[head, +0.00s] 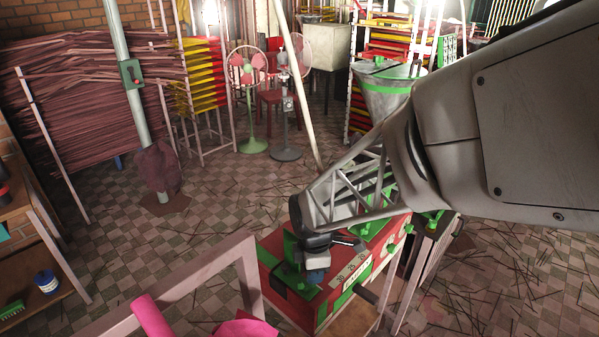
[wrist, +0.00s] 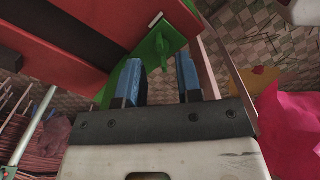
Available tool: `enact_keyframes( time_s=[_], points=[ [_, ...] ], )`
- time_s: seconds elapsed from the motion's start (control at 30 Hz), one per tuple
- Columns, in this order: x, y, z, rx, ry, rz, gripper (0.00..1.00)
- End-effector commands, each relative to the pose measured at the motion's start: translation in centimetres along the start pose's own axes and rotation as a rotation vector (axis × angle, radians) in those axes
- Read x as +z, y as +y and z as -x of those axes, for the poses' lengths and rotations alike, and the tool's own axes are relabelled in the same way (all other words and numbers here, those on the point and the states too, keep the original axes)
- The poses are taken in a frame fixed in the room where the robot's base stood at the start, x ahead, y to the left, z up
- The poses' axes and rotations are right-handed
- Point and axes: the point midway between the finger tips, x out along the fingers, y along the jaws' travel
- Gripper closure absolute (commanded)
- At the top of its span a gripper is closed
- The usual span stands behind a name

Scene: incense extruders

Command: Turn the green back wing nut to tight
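The red extruder machine (head: 350,275) with green parts stands at lower centre in the head view. My gripper (head: 316,270) is low over its near left end, beside an upright green plate (head: 291,250). In the wrist view my gripper (wrist: 159,62) has its two blue fingers apart with nothing held between them. Other green knobs (head: 390,248) are on the machine's right side. Which is the back one is unclear.
A pale rail (head: 190,282) and a pink object (head: 245,327) are close to the machine's near left. The pink also shows at right in the wrist view (wrist: 292,125). A metal hopper (head: 385,95) stands behind. The tiled floor at left is mostly free.

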Motion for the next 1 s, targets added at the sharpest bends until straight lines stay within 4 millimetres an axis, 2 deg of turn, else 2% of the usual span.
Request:
enact_keyframes(
  time_s=[0.3, 0.5, 0.77, 0.8, 0.87, 1.0],
  points=[
    [0.0, 0.0, -3.6, -0.002, 0.000, 0.000, 0.67],
    [0.0, 0.0, -4.5, 0.000, 0.000, 0.000, 0.67],
    [0.0, 0.0, -4.6, 0.000, 0.000, 0.000, 0.67],
    [0.0, 0.0, -4.6, 0.000, 0.000, 0.000, 0.69],
    [0.0, 0.0, -4.6, 0.000, 0.000, 0.000, 0.78],
    [0.0, 0.0, -4.6, 0.000, 0.000, 0.000, 0.99]
  ],
)
